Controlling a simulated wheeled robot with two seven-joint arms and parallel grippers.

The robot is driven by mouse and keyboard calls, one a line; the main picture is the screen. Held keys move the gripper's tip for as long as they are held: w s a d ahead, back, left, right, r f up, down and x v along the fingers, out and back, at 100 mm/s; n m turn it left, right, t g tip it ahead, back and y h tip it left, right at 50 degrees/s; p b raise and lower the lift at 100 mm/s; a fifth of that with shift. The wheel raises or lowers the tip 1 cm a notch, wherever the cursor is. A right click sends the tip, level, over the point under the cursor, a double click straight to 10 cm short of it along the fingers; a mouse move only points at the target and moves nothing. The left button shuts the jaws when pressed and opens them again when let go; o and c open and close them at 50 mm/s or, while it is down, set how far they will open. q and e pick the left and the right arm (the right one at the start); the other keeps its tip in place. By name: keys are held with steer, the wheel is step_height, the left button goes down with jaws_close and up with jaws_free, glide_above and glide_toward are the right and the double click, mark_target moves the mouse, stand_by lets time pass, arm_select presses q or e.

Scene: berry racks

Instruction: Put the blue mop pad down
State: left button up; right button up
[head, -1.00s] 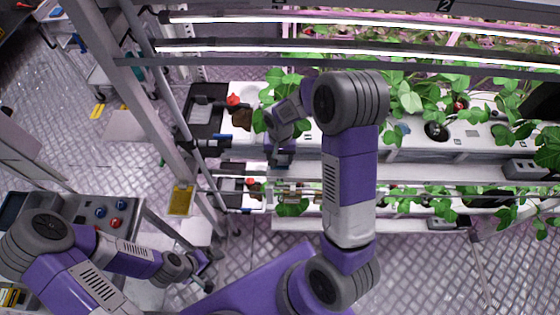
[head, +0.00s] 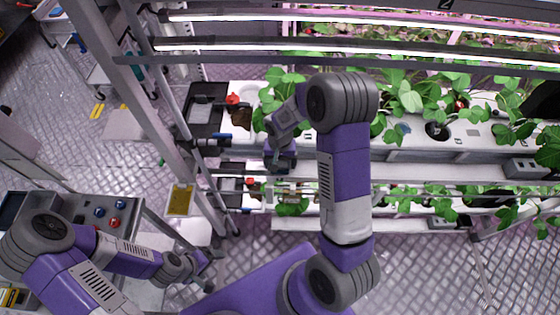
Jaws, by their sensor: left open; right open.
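I cannot make out a blue mop pad for certain in the head view. My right gripper (head: 281,164) is open over the front edge of the plant rack (head: 345,156), left of the rack's middle. No pad shows in its jaws, but its wrist partly hides them. My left gripper (head: 204,262) is open at the lower left, beside the grey cart (head: 145,232). It is small in the view and nothing shows in it.
Leafy plants (head: 410,100) fill the rack under bright light bars (head: 350,52). A slanted metal post (head: 165,130) stands left of the rack. A yellow panel (head: 181,199) is near my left gripper. Patterned floor (head: 430,270) is clear at the lower right.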

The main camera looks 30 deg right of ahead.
mark_target(280, 163)
steer(key=shift+r, duration=0.1)
step_height(280, 163, up, 12)
steer(key=p, duration=0.1)
steer(key=shift+r, duration=0.15)
stand_by(0.6)
